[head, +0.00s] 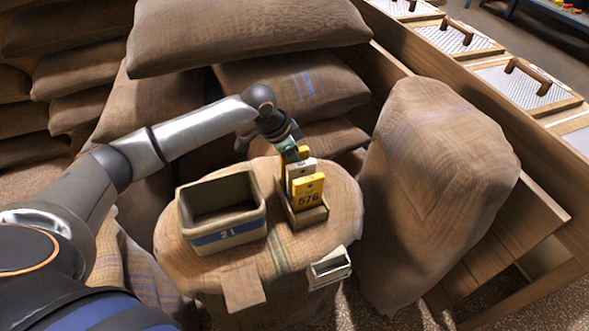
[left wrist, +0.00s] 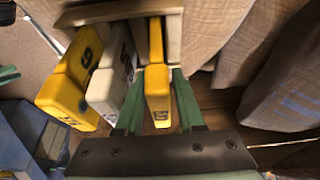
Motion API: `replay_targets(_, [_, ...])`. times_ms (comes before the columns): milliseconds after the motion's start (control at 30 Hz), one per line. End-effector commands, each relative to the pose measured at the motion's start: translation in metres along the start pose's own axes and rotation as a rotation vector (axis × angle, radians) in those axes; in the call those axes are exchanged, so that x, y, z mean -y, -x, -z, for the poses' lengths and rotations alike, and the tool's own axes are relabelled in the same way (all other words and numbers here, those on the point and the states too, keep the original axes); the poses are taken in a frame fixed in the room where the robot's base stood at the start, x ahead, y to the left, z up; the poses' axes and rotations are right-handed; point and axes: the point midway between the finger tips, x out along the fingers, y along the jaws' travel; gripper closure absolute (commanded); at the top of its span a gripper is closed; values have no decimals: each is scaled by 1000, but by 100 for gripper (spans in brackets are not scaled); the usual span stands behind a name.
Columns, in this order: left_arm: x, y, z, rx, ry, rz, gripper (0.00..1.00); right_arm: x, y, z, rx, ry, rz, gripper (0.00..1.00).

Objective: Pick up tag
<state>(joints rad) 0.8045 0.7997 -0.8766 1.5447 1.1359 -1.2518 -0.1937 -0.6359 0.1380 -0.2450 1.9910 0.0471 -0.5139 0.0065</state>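A small wooden rack (head: 308,216) stands on a burlap sack and holds a few upright tags. The front tag (head: 309,187) is yellow and reads 576. A white tag (head: 301,167) stands behind it, and a yellow tag at the back is largely hidden by my left gripper (head: 292,152). In the left wrist view, the green fingers of my left gripper (left wrist: 158,98) stand on either side of this back yellow tag (left wrist: 157,90). Narrow gaps seem to show between tag and fingers. The white tag (left wrist: 112,70) and front yellow tag (left wrist: 68,90) stand to the left.
A bin marked 21 (head: 227,235) stands left of the rack on the same sack (head: 283,265). A small pale box (head: 330,268) hangs at its front right. A tall sack (head: 435,180) stands on the right, and stacked sacks (head: 245,40) rise behind the arm.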

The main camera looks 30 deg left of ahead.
Motion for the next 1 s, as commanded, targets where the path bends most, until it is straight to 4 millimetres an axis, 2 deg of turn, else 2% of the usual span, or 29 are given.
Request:
replay_targets(267, [0,-5,0,-1,0,1,62,0,0,8,-17,3,2,64])
replay_targets(633, [0,-4,0,-1,0,1,100,0,-1,5,-12,4,1,64])
replay_targets(1000, [0,-4,0,-1,0,1,100,0,-1,1,-3,3,1,64])
